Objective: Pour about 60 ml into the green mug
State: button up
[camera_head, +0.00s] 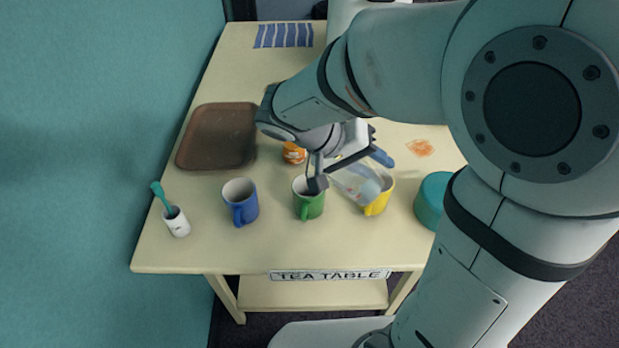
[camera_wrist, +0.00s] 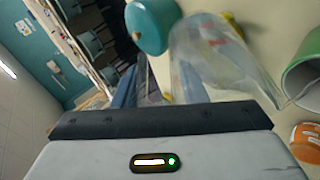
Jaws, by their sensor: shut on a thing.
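The green mug (camera_head: 309,200) stands upright on the table between the blue and yellow mugs; its rim and part of its wall show at the right edge of the wrist view (camera_wrist: 304,75). My gripper (camera_head: 347,163) is shut on a clear jug (camera_head: 355,184), whose blue handle (camera_head: 382,157) shows beside the jaws. The jug is tilted, above the table between the green and yellow mugs; it shows large in the wrist view (camera_wrist: 212,62).
A blue mug (camera_head: 240,203), yellow mug (camera_head: 379,195), teal canister (camera_head: 431,201) and white cup (camera_head: 177,224) with a teal utensil stand nearby. An orange-and-white object (camera_head: 293,153) sits behind the green mug. A brown tray (camera_head: 218,137) lies left. An orange stain (camera_head: 420,148) marks the table (camera_head: 270,245).

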jog(key=shift+w+a+h+p, duration=0.1)
jog(key=shift+a+h+p, duration=0.1)
jog(key=shift+h+p, duration=0.15)
jog(key=shift+w+a+f+n+g+h+b, duration=0.2)
jog(key=shift+a+h+b, duration=0.15)
jog(key=shift+h, duration=0.35)
jog(key=shift+w+a+f+n+g+h+b, duration=0.1)
jog(key=shift+w+a+n+g+h+b, duration=0.1)
jog(key=shift+a+h, duration=0.35)
grip_shut()
dwell(1.4)
jog(key=shift+d+r, duration=0.1)
jog(key=shift+s+d+r+y, duration=0.1)
jog(key=shift+d+r+y, duration=0.15)
jog(key=shift+y, duration=0.05)
jog(key=shift+s+d+m+t+y, duration=0.2)
jog(key=shift+d+y, duration=0.2)
jog(key=shift+y, duration=0.2)
jog(key=shift+s+d+m+t+y, duration=0.2)
jog(key=shift+d+y, duration=0.2)
jog(key=shift+y, duration=0.2)
jog(key=shift+s, duration=0.1)
jog(key=shift+w+a+f+y, duration=0.1)
jog(key=shift+w+y, duration=0.2)
jog(key=shift+s+d+t+y+b, duration=0.3)
jog(key=shift+d+y+b, duration=0.1)
jog(key=shift+y, duration=0.1)
jog(key=shift+d+m+y+b, duration=0.25)
jog(key=shift+m+y+b, duration=0.05)
jog(key=shift+y, duration=0.1)
